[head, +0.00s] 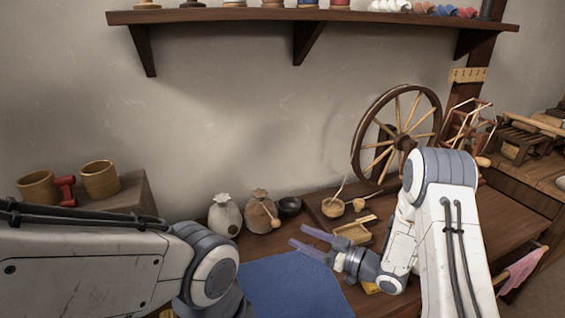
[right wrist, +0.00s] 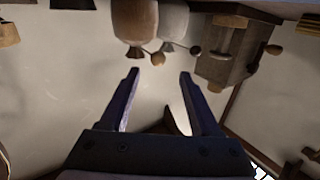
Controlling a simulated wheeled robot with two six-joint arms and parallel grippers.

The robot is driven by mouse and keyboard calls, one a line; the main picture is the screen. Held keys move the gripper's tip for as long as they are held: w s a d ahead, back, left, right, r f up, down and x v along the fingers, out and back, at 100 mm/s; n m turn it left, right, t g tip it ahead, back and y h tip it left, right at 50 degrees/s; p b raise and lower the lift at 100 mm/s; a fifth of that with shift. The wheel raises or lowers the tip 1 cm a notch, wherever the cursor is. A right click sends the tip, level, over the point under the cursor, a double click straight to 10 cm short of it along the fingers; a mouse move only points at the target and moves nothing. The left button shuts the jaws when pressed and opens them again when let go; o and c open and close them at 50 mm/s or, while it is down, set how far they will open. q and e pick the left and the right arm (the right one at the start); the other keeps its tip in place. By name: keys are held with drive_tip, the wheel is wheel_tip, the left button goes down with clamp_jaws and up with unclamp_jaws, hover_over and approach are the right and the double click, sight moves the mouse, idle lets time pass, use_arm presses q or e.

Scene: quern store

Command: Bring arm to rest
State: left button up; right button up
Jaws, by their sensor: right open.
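My right arm (head: 445,215) comes in at the lower right and bends at a raised elbow. Its gripper (head: 302,238) points left above the table, over the back right part of the blue mat. In the right wrist view the two dark fingers (right wrist: 159,73) stand apart with nothing between them, so it is open and empty. My left arm (head: 90,265) crosses the lower left corner, with a rounded joint beside the mat. The left gripper is not in view.
A blue mat (head: 285,285) lies on the table. Behind it stand a pale sack (head: 224,217), a brown sack (head: 262,212) and a dark bowl (head: 290,205). A wooden tray (head: 352,232) is near my right gripper. A spinning wheel (head: 398,135) stands behind my right arm. A shelf (head: 220,16) hangs above.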

drive_tip(key=s+a+r+m+g+h, duration=0.1)
drive_tip(key=s+a+r+g+h, duration=0.15)
drive_tip(key=a+h, duration=0.45)
drive_tip(key=s+d+r+m+g+h, duration=0.1)
drive_tip(key=s+r+g+h, duration=0.15)
drive_tip(key=s, duration=0.75)
drive_tip(key=s+d+r+g+h, duration=0.1)
drive_tip(key=s+g+h, duration=0.15)
drive_tip(key=s, duration=0.75)
drive_tip(key=s+r+m+g+h, duration=0.15)
drive_tip(key=s+g, duration=0.25)
drive_tip(key=s, duration=0.6)
wheel_tip(320, 180, up, 18)
drive_tip(key=p, duration=1.8)
drive_tip(key=shift+w+d+t, duration=0.2)
drive_tip(key=shift+t, duration=0.15)
